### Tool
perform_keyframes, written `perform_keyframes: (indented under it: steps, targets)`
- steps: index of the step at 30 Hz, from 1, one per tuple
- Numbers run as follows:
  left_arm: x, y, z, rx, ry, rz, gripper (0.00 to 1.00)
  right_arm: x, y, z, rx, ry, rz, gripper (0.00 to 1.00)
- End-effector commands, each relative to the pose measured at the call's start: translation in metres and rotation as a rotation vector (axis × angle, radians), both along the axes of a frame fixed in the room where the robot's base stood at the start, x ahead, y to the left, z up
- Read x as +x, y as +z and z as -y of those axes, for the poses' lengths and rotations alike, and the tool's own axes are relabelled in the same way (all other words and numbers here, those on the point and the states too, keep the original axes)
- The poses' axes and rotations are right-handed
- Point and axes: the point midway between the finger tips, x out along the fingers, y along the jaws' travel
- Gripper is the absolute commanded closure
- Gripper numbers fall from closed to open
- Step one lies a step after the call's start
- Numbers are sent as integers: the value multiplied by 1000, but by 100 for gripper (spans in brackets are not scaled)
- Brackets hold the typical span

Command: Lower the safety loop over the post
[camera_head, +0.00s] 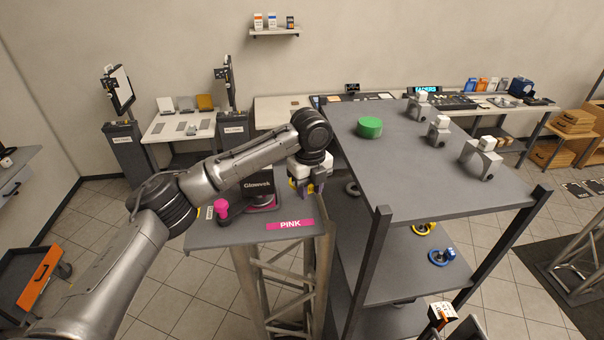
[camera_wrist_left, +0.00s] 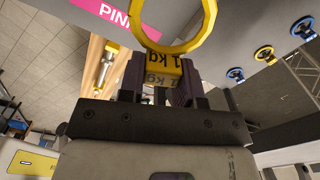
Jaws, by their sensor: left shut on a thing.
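My left gripper (camera_head: 307,190) hangs above the right end of the small grey stand (camera_head: 213,236), next to the tall shelf unit. In the left wrist view its purple fingers (camera_wrist_left: 162,85) are shut on the yellow marked part of a yellow loop (camera_wrist_left: 146,34), which reads "1 kg". The loop's ring sticks out past the fingertips, and its top is cut off by the frame. My right gripper is not in view.
The grey shelf unit (camera_head: 385,185) stands close on the right, with a green disc (camera_head: 370,126) on top.

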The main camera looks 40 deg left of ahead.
Motion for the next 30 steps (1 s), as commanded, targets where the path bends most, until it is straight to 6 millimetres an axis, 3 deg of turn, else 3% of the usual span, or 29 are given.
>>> perform_keyframes:
  steps: [6,15,30]
  targets:
    - [13,8,-26,-8,-230,0,92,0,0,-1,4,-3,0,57]
    - [19,9,-39,-12,-360,0,92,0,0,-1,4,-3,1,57]
    - [19,-32,-40,-12,-364,-1,92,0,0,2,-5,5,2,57]
